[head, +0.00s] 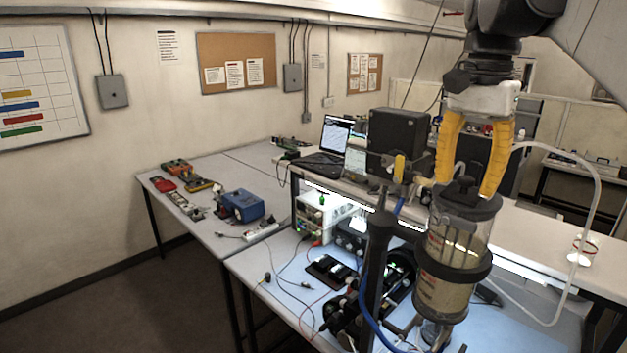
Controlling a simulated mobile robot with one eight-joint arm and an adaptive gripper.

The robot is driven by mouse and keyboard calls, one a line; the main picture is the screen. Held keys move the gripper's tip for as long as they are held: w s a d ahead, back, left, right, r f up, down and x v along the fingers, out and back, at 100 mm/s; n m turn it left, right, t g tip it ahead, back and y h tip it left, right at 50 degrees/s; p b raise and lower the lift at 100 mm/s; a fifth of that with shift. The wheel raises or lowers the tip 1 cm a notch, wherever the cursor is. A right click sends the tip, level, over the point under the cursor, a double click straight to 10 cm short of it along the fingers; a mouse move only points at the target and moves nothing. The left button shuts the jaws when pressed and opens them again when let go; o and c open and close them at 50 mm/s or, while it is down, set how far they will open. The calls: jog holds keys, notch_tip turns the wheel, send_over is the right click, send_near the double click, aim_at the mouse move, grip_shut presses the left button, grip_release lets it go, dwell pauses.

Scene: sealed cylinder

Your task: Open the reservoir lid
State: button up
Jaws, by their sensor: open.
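The reservoir (452,258) is an upright clear cylinder with pale contents and red-and-white labels, held by a dark ring on a black stand. Its dark lid (466,202) sits on top, with a small black knob (462,186) at its middle. My gripper (466,187) points down from above with two yellow fingers. The fingers are apart, one on each side of the knob, with their tips close to the lid. The gripper is open; I cannot tell whether a fingertip touches the knob or lid.
A black box (398,139) stands close left of my gripper, behind the stand's post (377,262). A clear hose (597,200) loops on the right and a blue hose (364,300) runs down the left. The workbench (262,262) carries cables and devices. A laptop (334,140) stands farther back.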

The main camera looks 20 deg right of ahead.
jog(key=c, duration=0.7)
jog(key=shift+r, duration=0.15)
jog(key=shift+w+d+r+p, duration=0.15)
jog(key=shift+d+r+p, duration=0.2)
jog(key=shift+r+p, duration=0.15)
jog(key=shift+d, duration=0.15)
jog(key=shift+w+d, duration=0.1)
jog(key=shift+w+d+r+p, duration=0.2)
jog(key=shift+d+r+p, duration=0.05)
jog(key=shift+d+p, duration=0.35)
